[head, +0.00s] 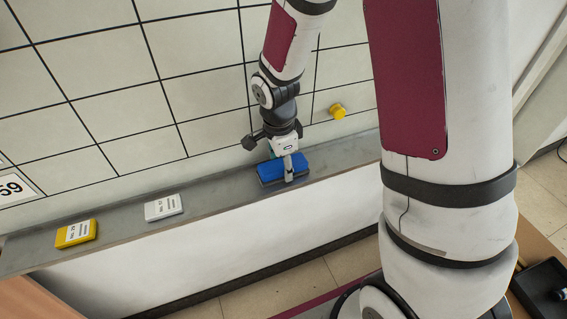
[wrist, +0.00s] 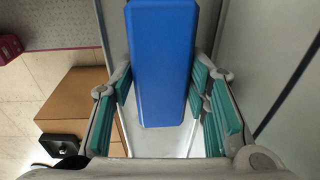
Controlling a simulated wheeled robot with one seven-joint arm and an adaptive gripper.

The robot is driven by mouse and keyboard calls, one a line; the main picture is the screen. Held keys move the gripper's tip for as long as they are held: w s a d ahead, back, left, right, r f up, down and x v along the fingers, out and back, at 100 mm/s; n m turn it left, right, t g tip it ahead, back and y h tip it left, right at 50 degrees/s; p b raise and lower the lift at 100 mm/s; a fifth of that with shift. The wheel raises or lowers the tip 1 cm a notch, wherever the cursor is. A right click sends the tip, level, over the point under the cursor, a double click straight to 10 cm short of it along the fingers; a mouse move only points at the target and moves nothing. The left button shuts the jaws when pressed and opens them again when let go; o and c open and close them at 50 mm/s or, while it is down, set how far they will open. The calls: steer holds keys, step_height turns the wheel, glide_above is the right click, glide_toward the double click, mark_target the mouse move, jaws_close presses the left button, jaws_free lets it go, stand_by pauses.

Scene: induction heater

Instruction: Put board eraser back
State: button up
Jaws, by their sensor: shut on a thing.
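The blue board eraser (head: 270,171) is at the grey ledge (head: 218,195) below the tiled wall, in the head view. It fills the upper middle of the wrist view (wrist: 161,62), lengthwise between the fingers. My gripper (head: 287,166) points down over the eraser and is shut on it, with one finger on its near side. The green-padded fingers (wrist: 166,112) flank the eraser in the wrist view. Whether its underside touches the ledge cannot be told.
A white labelled block (head: 163,207) and a yellow labelled block (head: 76,233) lie on the ledge to the left. A yellow knob-like item (head: 337,111) is on the wall at right. The ledge between the white block and the eraser is clear. A brown box (wrist: 75,105) shows in the wrist view.

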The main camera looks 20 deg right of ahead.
mark_target(281, 167)
steer(key=shift+f, duration=0.1)
steer(key=o, duration=0.7)
steer(key=shift+o, duration=0.2)
step_height(281, 167, up, 12)
steer(key=a, duration=0.1)
steer(key=s+r+n+t, duration=0.2)
steer(key=s+r+n, duration=0.5)
steer(key=s+n, duration=0.2)
steer(key=s+d+r+n+t+y, duration=0.1)
steer(key=s+r+n+t, duration=0.1)
steer(key=s+r+n, duration=0.4)
steer(key=s+n, duration=0.3)
steer(key=s, duration=0.1)
steer(key=shift+s+r, duration=0.3)
steer(key=shift+r, duration=0.05)
steer(key=shift+d, duration=0.1)
